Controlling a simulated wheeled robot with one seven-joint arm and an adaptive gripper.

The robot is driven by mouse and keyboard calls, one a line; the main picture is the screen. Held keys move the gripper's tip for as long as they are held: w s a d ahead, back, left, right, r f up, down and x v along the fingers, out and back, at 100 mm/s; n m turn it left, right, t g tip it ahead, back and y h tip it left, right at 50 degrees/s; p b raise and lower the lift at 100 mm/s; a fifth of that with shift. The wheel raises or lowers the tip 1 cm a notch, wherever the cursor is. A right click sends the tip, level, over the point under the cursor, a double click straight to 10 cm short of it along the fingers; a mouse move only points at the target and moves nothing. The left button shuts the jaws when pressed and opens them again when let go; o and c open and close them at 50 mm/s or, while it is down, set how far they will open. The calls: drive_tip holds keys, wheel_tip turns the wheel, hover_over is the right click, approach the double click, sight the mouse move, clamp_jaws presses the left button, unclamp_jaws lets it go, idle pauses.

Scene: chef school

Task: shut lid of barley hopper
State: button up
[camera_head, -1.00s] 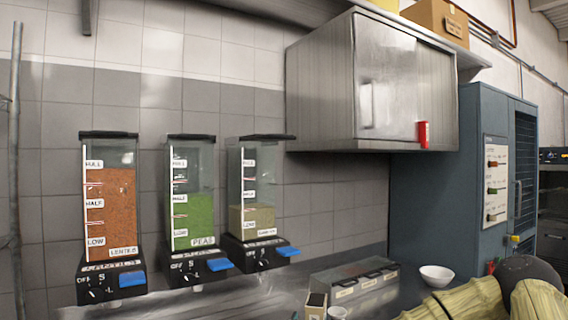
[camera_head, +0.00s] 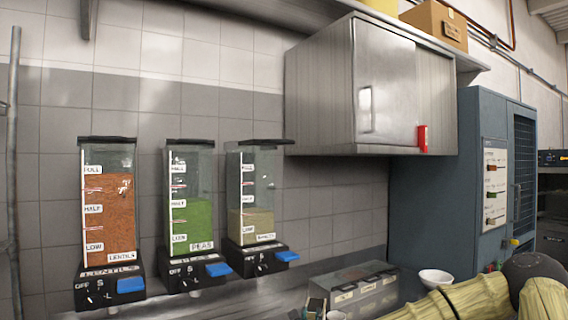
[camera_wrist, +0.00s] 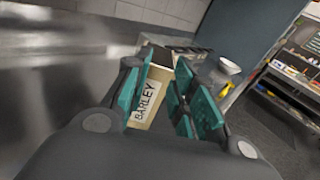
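The barley hopper (camera_head: 257,190) is the rightmost of the three clear dispensers in the head view, with pale grain in its lower part. Its dark lid (camera_head: 262,142) lies across the top and sticks out to the right; I cannot tell whether it is fully down. In the wrist view, my gripper (camera_wrist: 172,92) has its teal fingers apart around a small tan box labelled BARLEY (camera_wrist: 148,98). The box is close to the left finger, and a gap shows at the right. My gripper is low by the counter, well below the lid.
The lentil hopper (camera_head: 108,205) and pea hopper (camera_head: 190,205) stand to the left, lids down. A steel wall cabinet (camera_head: 325,95) hangs to the right of the hoppers. A labelled bin box (camera_head: 358,290) and white bowl (camera_head: 436,279) are on the counter. A blue cabinet (camera_head: 430,190) stands right.

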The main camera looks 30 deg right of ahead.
drive_tip(key=w+r+p, duration=0.1)
drive_tip(key=r, duration=0.3)
drive_tip(key=d+r+n+y+p, duration=0.1)
drive_tip(key=r, duration=0.3)
drive_tip(key=w+d+r+n+g+y+p, duration=0.1)
drive_tip(key=r, duration=0.3)
drive_tip(key=shift+w+d+r, duration=0.2)
drive_tip(key=shift+w, duration=0.1)
clamp_jaws()
drive_tip(key=s+a+r+n+t+y+p, duration=0.1)
drive_tip(key=s+r+n+t+y+p, duration=0.25)
drive_tip(key=r, duration=1.65)
drive_tip(key=s+a+r+n+y+p, duration=0.1)
drive_tip(key=r+n+y+p, duration=0.35)
drive_tip(key=r, duration=1.55)
drive_tip(key=w+a+f+m+y+p, duration=0.1)
drive_tip(key=w+f+y+p, duration=0.1)
drive_tip(key=w, duration=1.2)
drive_tip(key=shift+a+f+m+p, duration=0.3)
drive_tip(key=shift+f+p, duration=0.35)
drive_tip(key=shift+p, duration=0.65)
